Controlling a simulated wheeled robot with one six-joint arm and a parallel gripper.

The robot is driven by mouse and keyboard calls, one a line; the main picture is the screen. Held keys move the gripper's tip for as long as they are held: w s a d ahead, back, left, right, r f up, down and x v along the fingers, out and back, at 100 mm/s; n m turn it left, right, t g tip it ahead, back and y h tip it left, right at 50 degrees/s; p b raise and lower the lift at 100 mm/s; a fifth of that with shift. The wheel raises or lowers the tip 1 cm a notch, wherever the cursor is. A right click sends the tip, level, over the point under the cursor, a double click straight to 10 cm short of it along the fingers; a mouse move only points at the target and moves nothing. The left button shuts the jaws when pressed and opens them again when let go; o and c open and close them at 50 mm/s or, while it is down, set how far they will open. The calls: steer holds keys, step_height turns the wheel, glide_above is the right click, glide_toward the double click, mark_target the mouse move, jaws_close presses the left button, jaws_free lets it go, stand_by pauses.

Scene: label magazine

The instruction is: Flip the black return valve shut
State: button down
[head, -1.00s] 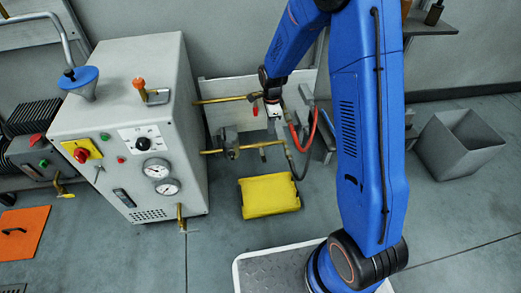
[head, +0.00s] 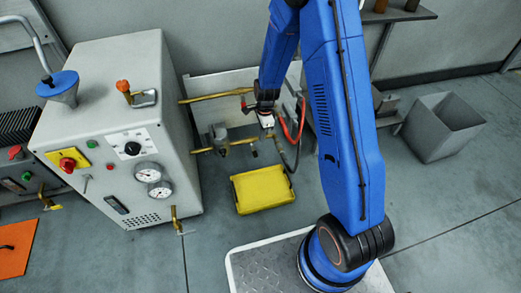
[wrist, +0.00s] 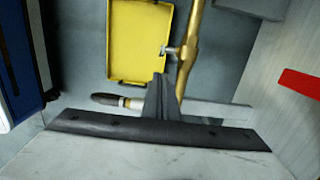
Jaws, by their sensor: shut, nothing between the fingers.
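The black return valve appears to be the black handle with a brass collar (wrist: 107,100) left of centre in the wrist view. Its right end passes behind my fingers, so I cannot tell whether they touch it. My gripper (wrist: 167,76) is shut and empty, its dark fingers pointing up the wrist view beside a brass pipe (wrist: 192,45). In the head view my gripper (head: 268,129) hangs just above the end of the lower brass pipe. A small dark part there (head: 255,153) may be the same handle.
A red lever (head: 247,105) is left of my gripper, with red and dark hoses (head: 291,130) close on the right. A yellow tray (head: 262,190) lies on the floor below. The grey machine (head: 130,130) stands at left, a grey bin (head: 440,135) at right.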

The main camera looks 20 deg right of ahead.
mark_target(255, 154)
step_height(255, 154, down, 10)
steer(key=shift+a, duration=0.3)
stand_by(0.4)
steer(key=shift+a+f, duration=0.3)
steer(key=shift+a, duration=0.45)
